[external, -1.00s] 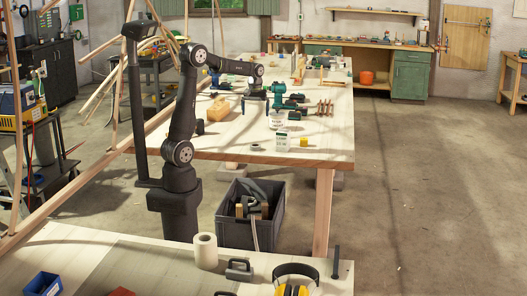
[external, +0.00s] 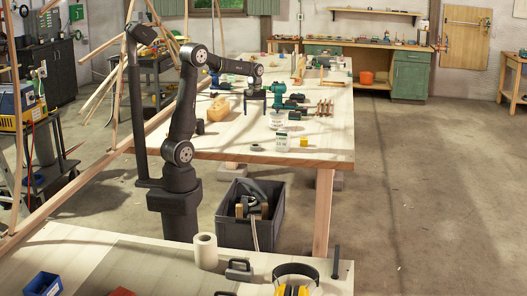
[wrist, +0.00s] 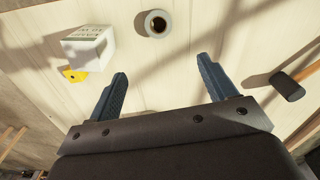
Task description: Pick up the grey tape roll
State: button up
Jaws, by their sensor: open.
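The grey tape roll (wrist: 157,23) lies flat on the wooden table, near the top middle of the wrist view. In the external view the roll (external: 257,147) is small and sits near the table's front edge. My gripper (wrist: 162,68) is open, with two blue-grey fingers spread apart and nothing between them. The roll shows beyond the fingertips, between their lines, and is not touched. In the external view my gripper (external: 255,107) hangs above the table, farther back than the roll.
A white printed box (wrist: 89,50) stands left of the roll, with a yellow object (wrist: 75,75) beside it. A hammer (wrist: 288,86) lies at the right. In the external view a green power tool (external: 278,93) stands near my gripper. The wood around the roll is bare.

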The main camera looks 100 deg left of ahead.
send_over(255, 145)
jog(key=f, duration=1.2)
jog(key=shift+a, duration=0.2)
jog(key=shift+w+d+f, duration=0.1)
jog(key=shift+d+f, duration=0.1)
jog(key=shift+f, duration=1.2)
jog(key=shift+w+d+f, duration=0.1)
jog(key=shift+d+f, duration=0.1)
jog(key=shift+f, duration=1.15)
jog(key=shift+c, duration=0.3)
jog(key=c, duration=1)
